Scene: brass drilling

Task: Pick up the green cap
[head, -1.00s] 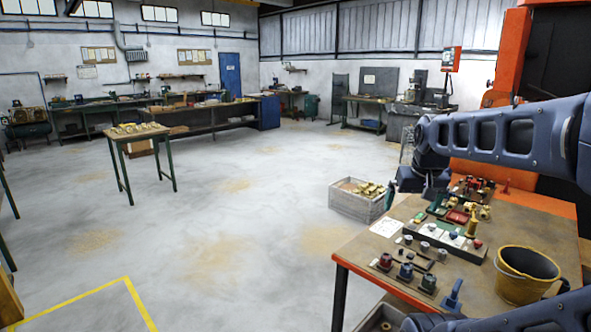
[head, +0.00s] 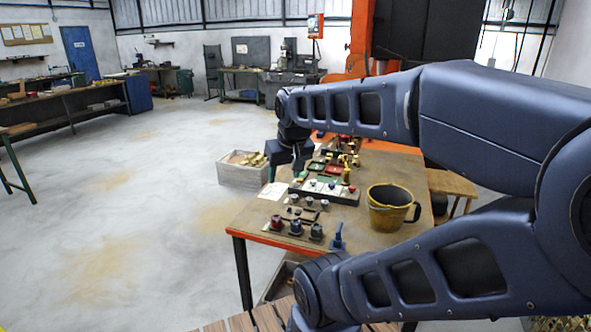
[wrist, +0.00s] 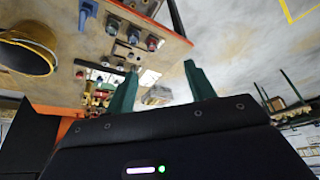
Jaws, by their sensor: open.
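On the near edge of the wooden table, a row of small dark pieces stands in the head view. The right one has a dull dark-green top and looks like the green cap (head: 316,231). It is small, so I cannot be sure. A blue one (head: 296,227) and a red one (head: 276,222) stand to its left. In the wrist view the scene is upside down and the greenish piece (wrist: 113,25) shows near the table edge. My gripper (wrist: 160,82) is open and empty, its two green fingers apart, well away from that row.
The table (head: 262,215) also carries a yellow bucket (head: 390,212), a blue-handled tool (head: 338,238), and a tray of several small pieces (head: 335,190). A crate of brass parts (head: 240,175) stands on the floor behind. The floor to the left is free.

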